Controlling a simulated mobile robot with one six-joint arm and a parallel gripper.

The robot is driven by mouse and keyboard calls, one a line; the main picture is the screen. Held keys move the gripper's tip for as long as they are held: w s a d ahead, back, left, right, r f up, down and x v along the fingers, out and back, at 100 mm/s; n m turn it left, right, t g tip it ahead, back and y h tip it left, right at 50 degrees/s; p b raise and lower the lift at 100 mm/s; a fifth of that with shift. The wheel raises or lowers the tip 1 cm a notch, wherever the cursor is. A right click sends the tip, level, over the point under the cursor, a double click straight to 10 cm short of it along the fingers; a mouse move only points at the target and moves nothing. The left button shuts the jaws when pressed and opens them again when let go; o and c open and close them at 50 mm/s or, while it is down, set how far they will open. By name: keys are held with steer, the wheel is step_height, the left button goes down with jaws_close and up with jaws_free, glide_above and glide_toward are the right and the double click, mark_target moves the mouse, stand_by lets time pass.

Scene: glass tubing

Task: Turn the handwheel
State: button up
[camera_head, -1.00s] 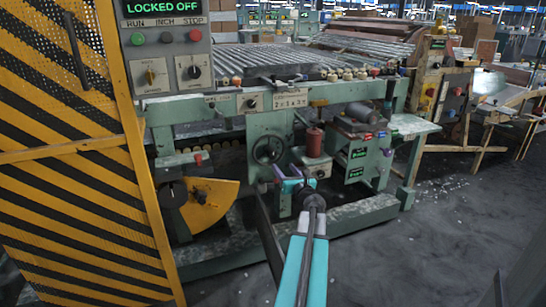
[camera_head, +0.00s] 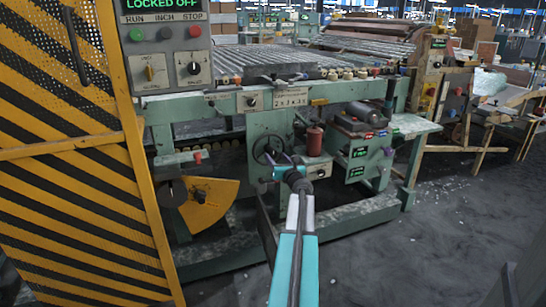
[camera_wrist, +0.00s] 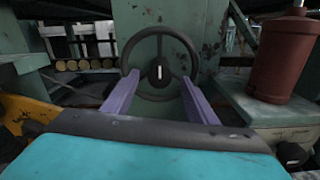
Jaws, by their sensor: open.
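The handwheel (camera_head: 268,150) is a dark round wheel with spokes on the green machine's front panel. In the wrist view its hub (camera_wrist: 160,72) with a white mark sits near the picture's middle. My gripper (camera_head: 281,158) is in front of the wheel and partly covers its lower right in the head view. In the wrist view the purple fingers of my gripper (camera_wrist: 159,78) are spread apart, one on each side below the hub, with nothing held between them. Whether the fingertips touch the rim I cannot tell.
A dark red cylinder (camera_head: 315,140) stands right of the wheel; it looms close in the wrist view (camera_wrist: 284,58). A yellow quadrant plate (camera_head: 208,203) is lower left. A yellow-black striped guard (camera_head: 75,200) fills the left. Open floor (camera_head: 440,235) lies at right.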

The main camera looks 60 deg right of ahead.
mark_target(274, 154)
steer(key=shift+b+x, duration=0.35)
steer(key=shift+x, duration=1.75)
steer(key=shift+c, duration=0.5)
jaws_close()
